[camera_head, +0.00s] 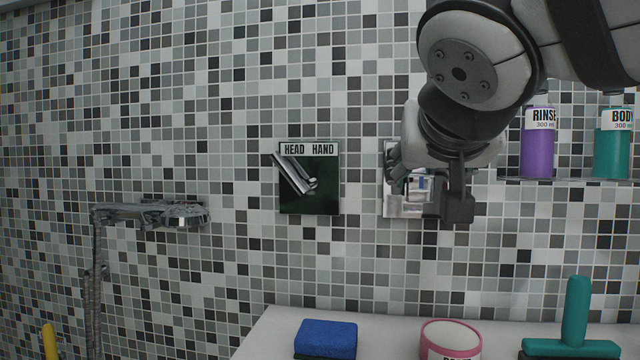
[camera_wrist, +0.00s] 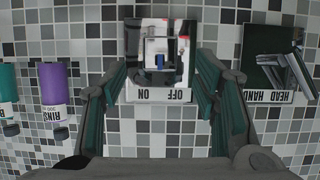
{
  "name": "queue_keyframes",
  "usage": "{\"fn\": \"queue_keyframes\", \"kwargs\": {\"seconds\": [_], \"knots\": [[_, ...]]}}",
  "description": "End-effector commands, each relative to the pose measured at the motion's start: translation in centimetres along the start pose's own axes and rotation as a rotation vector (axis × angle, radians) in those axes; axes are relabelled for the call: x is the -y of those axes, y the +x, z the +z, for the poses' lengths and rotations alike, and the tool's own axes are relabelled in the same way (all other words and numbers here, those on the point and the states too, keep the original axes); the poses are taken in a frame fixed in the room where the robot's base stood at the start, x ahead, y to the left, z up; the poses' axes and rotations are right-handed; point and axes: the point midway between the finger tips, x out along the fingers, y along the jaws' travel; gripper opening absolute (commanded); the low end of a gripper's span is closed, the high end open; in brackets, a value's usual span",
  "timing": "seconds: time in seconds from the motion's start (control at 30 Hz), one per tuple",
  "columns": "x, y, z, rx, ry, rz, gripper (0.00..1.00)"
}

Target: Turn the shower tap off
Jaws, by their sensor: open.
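The ON/OFF tap plate (camera_head: 397,207) is a shiny square on the tiled wall, partly hidden behind my gripper (camera_head: 428,185) in the head view. In the wrist view, the plate (camera_wrist: 133,85) appears upside down, with an "OFF ON" label along its lower edge. A pale block-like shape with a dark blue centre (camera_wrist: 160,62) shows in the middle of the plate; I cannot tell lever from reflection. My gripper (camera_wrist: 161,75) is open and empty, its fingers on either side of the plate. Whether they touch anything is unclear.
A dark HEAD/HAND plate (camera_head: 325,195) with a chrome lever is to the left. A hand shower (camera_head: 180,214) hangs farther left. Purple (camera_head: 537,150) and teal (camera_head: 612,150) bottles stand on a shelf at right. A ledge (camera_head: 280,330) below holds a blue sponge (camera_head: 326,338).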

Motion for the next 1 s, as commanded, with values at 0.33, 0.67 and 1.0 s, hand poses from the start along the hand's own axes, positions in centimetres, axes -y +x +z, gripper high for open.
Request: {"fn": "queue_keyframes", "kwargs": {"seconds": [0.33, 0.67, 1.0], "knots": [[0.1, -4.6, 0.0, 0.0, -0.001, -0.001, 0.55], [0.1, -4.9, 0.1, 0.001, -0.001, -0.001, 0.55], [-1.3, -4.3, 2.9, 0.08, -0.02, 0.029, 0.55]]}}
